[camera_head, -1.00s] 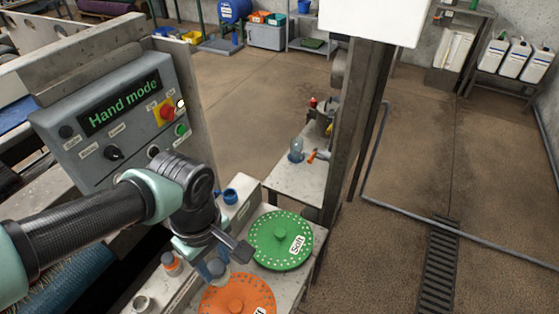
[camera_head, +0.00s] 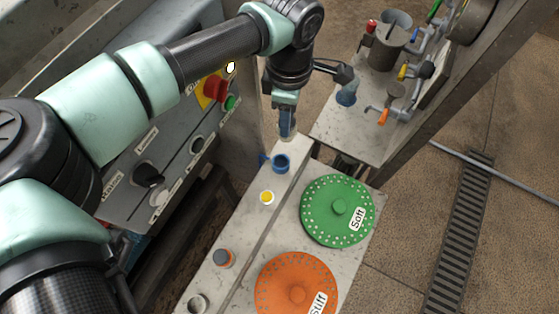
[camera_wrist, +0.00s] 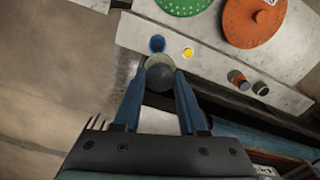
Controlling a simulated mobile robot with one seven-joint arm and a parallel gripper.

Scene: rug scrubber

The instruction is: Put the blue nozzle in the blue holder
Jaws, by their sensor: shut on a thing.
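My gripper (camera_head: 287,132) is shut on a nozzle (camera_wrist: 159,72). In the wrist view the nozzle's grey rounded top and a pale rim show between my blue fingers; I cannot make out any blue on it. In the head view my fingers mostly hide it. The blue holder (camera_head: 281,163), a short blue cup with a side tab, stands at the far end of the pale ledge. It also shows in the wrist view (camera_wrist: 157,43), just beyond my fingertips. In the head view the gripper is above and behind it. The holder looks empty; the nozzle is apart from it.
A yellow round piece (camera_head: 267,198), an orange-collared grey-topped piece (camera_head: 223,258) and a pale cup (camera_head: 197,303) stand along the ledge. Green (camera_head: 337,211) and orange (camera_head: 297,286) discs lie beside them. A control panel (camera_head: 165,165) is left. A side table (camera_head: 345,133) holds hoses and valves.

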